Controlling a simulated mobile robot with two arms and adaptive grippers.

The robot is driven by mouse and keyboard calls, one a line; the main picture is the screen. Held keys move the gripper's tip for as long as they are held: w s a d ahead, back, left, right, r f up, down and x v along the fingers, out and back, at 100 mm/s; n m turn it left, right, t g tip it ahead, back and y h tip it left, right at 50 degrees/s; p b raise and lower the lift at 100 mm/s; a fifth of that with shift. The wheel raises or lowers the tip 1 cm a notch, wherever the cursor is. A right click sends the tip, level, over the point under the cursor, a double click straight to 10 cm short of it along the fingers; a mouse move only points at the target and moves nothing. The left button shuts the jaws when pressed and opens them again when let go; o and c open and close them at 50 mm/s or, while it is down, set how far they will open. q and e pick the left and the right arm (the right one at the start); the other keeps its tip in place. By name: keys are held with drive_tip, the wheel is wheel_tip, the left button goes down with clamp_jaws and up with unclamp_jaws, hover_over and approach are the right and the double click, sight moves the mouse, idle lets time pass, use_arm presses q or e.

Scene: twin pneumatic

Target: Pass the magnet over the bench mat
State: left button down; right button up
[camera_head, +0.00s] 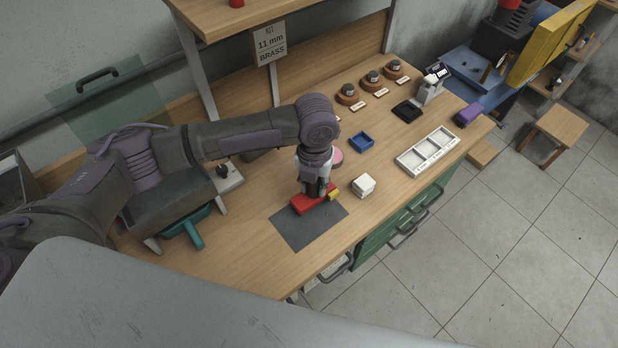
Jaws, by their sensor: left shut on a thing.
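The bench mat (304,231) is a dark grey sheet lying flat near the front edge of the wooden bench. My left gripper (313,193) points down over the mat's back part. It is shut on a red block-like thing with a yellow end, which I take for the magnet (307,204). The magnet is at or just above the mat; I cannot tell whether it touches. The gripper hides part of it. My right gripper is not in view.
A white block stack (363,185) stands right of the mat. A blue tray (361,142), a white three-part tray (428,151) and several round wooden holders (347,94) stand farther right and back. A teal-handled thing (190,228) lies left. Bare bench (240,240) lies left of the mat.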

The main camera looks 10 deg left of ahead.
use_arm(q)
drive_tip(key=shift+s+d+r+p, duration=0.1)
drive_tip(key=shift+s+d+p, duration=0.4)
drive_tip(key=shift+s+d, duration=0.35)
drive_tip(key=shift+s+d+f+p, duration=0.1)
drive_tip(key=shift+s+d+p, duration=0.5)
drive_tip(key=shift+d, duration=0.45)
drive_tip(key=shift+s+d+r+p, duration=0.1)
drive_tip(key=shift+s+d+p, duration=0.35)
drive_tip(key=shift+s+d, duration=0.4)
drive_tip(key=shift+w+d+r+p, duration=0.1)
drive_tip(key=shift+w+r+p, duration=0.05)
drive_tip(key=shift+r+p, duration=2.6)
